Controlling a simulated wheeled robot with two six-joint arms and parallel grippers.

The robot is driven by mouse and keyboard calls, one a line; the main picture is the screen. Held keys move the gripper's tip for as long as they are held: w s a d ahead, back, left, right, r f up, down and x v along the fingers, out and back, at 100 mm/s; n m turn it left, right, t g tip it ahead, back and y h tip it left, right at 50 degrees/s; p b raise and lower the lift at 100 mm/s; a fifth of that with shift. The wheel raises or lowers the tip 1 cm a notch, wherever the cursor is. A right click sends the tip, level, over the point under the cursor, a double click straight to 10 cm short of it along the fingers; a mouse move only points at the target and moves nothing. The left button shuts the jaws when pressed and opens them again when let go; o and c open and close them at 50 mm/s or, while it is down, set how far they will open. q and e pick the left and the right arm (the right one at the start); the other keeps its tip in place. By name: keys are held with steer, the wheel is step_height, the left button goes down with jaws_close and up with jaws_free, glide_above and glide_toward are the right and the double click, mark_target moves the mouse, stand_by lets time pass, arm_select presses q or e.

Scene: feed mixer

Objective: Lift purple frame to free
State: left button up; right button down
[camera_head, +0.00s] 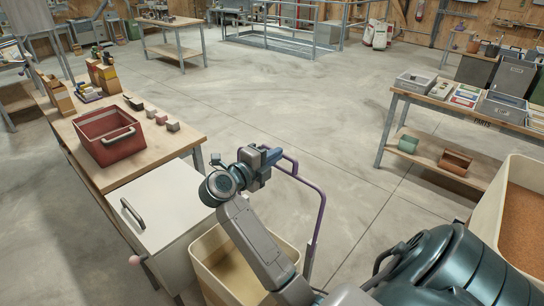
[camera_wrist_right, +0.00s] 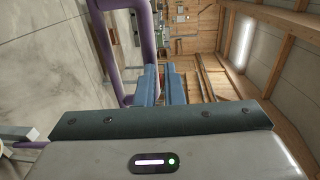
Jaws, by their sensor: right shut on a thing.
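The purple frame (camera_head: 319,215) is a bent tube. In the head view it runs from beside my right gripper, bends at the upper right and drops toward the floor beside a cream bin. My right gripper (camera_head: 268,164) is shut on the frame near its upper left end. In the right wrist view the blue fingers (camera_wrist_right: 161,85) are close together, with the purple tube (camera_wrist_right: 149,40) at their tips. The exact contact is partly hidden by the fingers. My left gripper is not in view.
A cream bin (camera_head: 205,248) stands below my right arm, next to a white cabinet (camera_head: 170,203). A workbench with a red crate (camera_head: 108,150) is at the left. A parts table (camera_head: 455,110) and a feed-filled bin (camera_head: 490,205) are at the right. The middle floor is clear.

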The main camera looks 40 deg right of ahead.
steer(key=shift+d+r, duration=0.15)
steer(key=shift+r, duration=0.15)
steer(key=a, duration=0.7)
steer(key=shift+s+a+p, duration=0.3)
steer(key=shift+p, duration=0.1)
steer(key=shift+a, duration=0.1)
stand_by(0.3)
